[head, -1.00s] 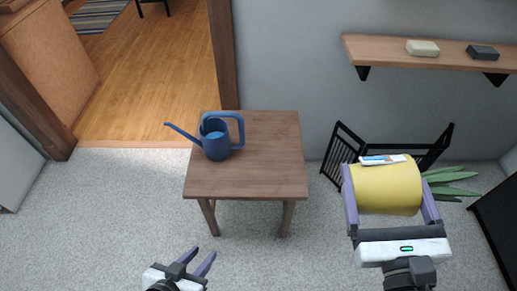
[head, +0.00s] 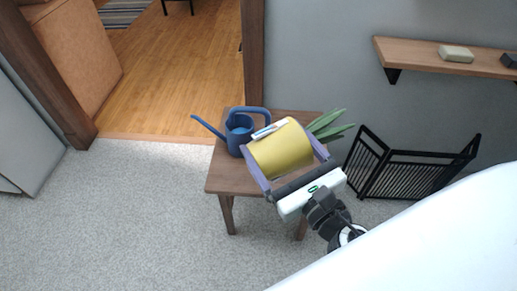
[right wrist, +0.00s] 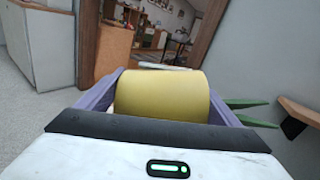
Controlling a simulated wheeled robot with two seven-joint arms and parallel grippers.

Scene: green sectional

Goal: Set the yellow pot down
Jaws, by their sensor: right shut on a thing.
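The yellow pot (head: 281,150) is held on its side in my right gripper (head: 287,163), whose purple fingers clasp it from both sides. Green leaves (head: 330,122) stick out to the right of the pot, and a small white and blue item (head: 268,130) lies along its upper side. In the head view the pot is in front of the wooden table (head: 223,178); I cannot tell whether it touches the top. The pot (right wrist: 162,95) also fills the space between the fingers in the right wrist view. My left gripper is not in view.
A blue watering can (head: 238,130) stands on the table, just left of the pot. A black folding gate (head: 415,170) stands by the wall at right. A wall shelf (head: 425,60) holds a light block (head: 456,53) and a dark one. Carpet at left is clear.

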